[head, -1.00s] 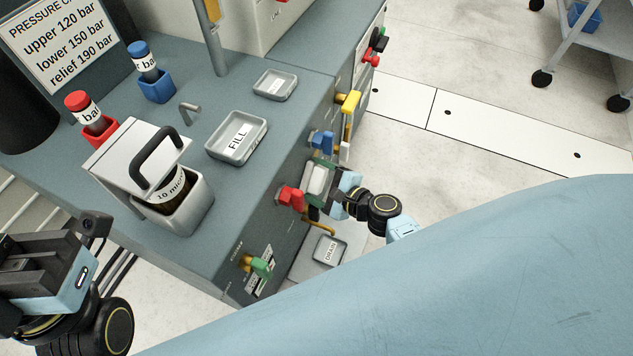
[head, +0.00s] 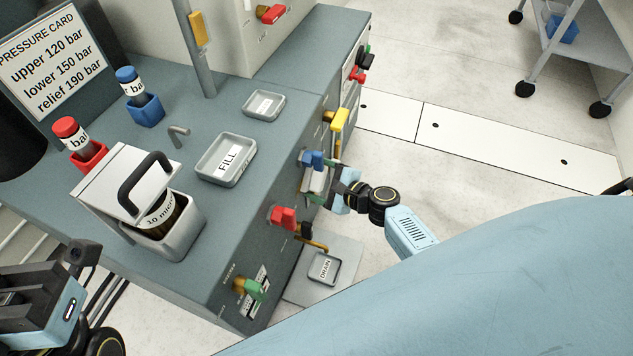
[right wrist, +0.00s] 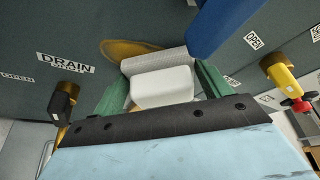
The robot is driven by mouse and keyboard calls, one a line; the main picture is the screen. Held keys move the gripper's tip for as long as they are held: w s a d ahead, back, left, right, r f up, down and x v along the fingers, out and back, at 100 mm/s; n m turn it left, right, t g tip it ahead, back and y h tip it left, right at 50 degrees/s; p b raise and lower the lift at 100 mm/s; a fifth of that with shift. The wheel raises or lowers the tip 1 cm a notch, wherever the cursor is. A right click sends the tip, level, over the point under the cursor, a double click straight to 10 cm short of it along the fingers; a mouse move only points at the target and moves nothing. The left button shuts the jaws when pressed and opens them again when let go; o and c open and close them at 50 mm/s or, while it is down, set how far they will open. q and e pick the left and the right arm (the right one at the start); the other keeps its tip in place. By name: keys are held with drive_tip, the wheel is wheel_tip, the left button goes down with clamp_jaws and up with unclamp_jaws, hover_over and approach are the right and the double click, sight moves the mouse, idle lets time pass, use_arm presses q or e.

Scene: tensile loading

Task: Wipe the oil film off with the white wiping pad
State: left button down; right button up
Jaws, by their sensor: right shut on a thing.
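The white wiping pad (right wrist: 163,87) is gripped between the green fingers of my right gripper (right wrist: 160,95). In the head view the right gripper (head: 322,186) is at the bench's front panel, just below the blue-handled valve (head: 313,159), and the pad there is mostly hidden. In the right wrist view a brown oil film (right wrist: 128,50) shows on the dark panel beside the pad's grey back part. I cannot tell whether the pad touches the panel. My left gripper (head: 35,310) is at the lower left, away from the panel; its fingertips are not clear.
Red (head: 283,217), yellow (head: 339,119) and green (head: 252,288) valve handles stick out along the panel. A drain tray (head: 323,268) lies low in front. The fill tray (head: 224,159) and filter housing (head: 165,235) are on top.

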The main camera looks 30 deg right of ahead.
sight(327, 171)
drive_tip(key=shift+w+d+r, duration=0.1)
drive_tip(key=shift+w+d, duration=1.05)
drive_tip(key=shift+d, duration=0.1)
drive_tip(key=shift+a, duration=0.1)
drive_tip(key=shift+s+a+p, duration=0.35)
drive_tip(key=shift+s+a, duration=0.45)
drive_tip(key=shift+a, duration=0.15)
drive_tip(key=shift+s+a+p, duration=0.3)
drive_tip(key=shift+s+a, duration=0.45)
drive_tip(key=shift+a, duration=0.2)
drive_tip(key=shift+s+a+p, duration=0.4)
drive_tip(key=shift+s+a, duration=1.6)
drive_tip(key=shift+s, duration=0.05)
drive_tip(key=shift+d, duration=0.1)
drive_tip(key=s+d, duration=0.4)
drive_tip(key=shift+s, duration=0.3)
